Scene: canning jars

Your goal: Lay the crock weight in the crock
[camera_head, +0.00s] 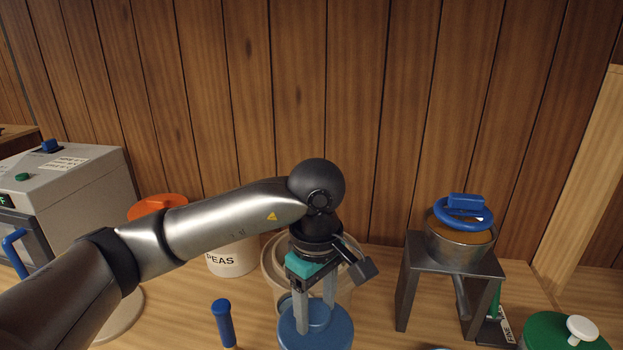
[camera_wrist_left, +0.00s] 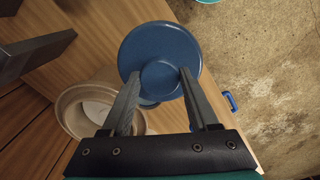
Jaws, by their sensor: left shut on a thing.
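The crock weight (camera_head: 325,338) is a blue disc with a round knob on top. My left gripper (camera_head: 315,308) points down and is shut on the knob. In the left wrist view the blue disc (camera_wrist_left: 180,45) shows beyond the fingertips (camera_wrist_left: 160,80), with a finger on each side of the knob. The crock (camera_head: 271,262) is a beige open pot behind the gripper, partly hidden by it. Its rim and pale inside also show in the left wrist view (camera_wrist_left: 66,105). The weight is in front of the crock and covers part of it in the head view. My right gripper is out of view.
A canister marked PEAS (camera_head: 232,260) stands left of the crock. A blue-handled tool (camera_head: 223,322) is in front. A metal stand (camera_head: 408,265) with a pan and blue ring (camera_head: 462,216) stands right, with a green lid (camera_head: 545,332) nearby. A grey machine (camera_head: 85,190) is far left.

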